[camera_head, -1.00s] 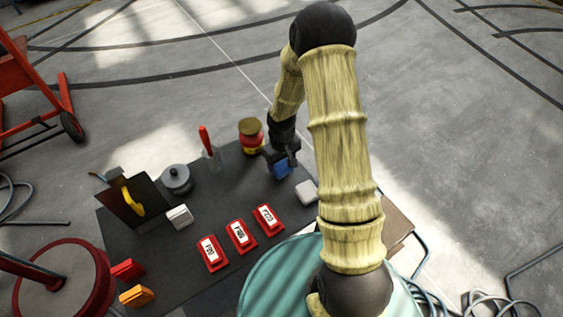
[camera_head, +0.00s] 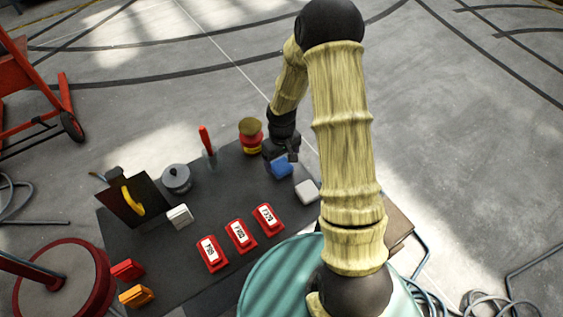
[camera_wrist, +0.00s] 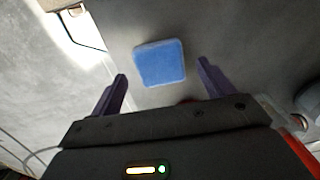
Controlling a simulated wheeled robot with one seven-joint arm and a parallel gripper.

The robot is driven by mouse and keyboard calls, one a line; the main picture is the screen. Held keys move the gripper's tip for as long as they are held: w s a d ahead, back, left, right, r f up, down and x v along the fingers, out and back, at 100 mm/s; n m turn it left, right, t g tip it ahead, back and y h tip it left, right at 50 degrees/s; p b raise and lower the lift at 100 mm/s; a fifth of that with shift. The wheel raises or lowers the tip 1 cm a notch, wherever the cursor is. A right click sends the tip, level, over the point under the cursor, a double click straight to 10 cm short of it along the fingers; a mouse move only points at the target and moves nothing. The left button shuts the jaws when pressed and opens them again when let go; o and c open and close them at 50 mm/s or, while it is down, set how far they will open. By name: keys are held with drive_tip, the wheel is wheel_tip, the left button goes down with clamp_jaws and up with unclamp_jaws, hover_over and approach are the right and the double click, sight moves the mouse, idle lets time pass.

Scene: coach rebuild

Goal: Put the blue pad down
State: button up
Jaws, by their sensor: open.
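The blue pad (camera_head: 281,166) lies on the dark table top (camera_head: 160,258) near its far right corner. In the wrist view the blue pad (camera_wrist: 160,63) sits beyond and between the two fingertips, touching neither. My gripper (camera_head: 281,150) is just above and behind the pad in the head view, partly hidden by my wrist. In the wrist view my gripper (camera_wrist: 163,70) is open, its fingers wide apart and empty.
A white block (camera_head: 307,192) lies just in front of the pad. A red and yellow jar (camera_head: 250,136) stands to its left. Three red labelled blocks (camera_head: 239,236), a grey pot (camera_head: 176,178) and a brown board (camera_head: 138,199) stand farther left. The table centre is clear.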

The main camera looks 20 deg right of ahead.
sight(282, 165)
wheel_tip(282, 165, up, 10)
idle(0.3)
idle(0.4)
drive_tip(key=s+r+m+t, duration=0.2)
drive_tip(key=s+r, duration=0.7)
drive_tip(key=s, duration=0.5)
drive_tip(key=shift+s+m+t, duration=0.15)
drive_tip(key=shift+m+t, duration=0.15)
drive_tip(key=shift+m, duration=0.5)
drive_tip(key=shift+r, duration=0.2)
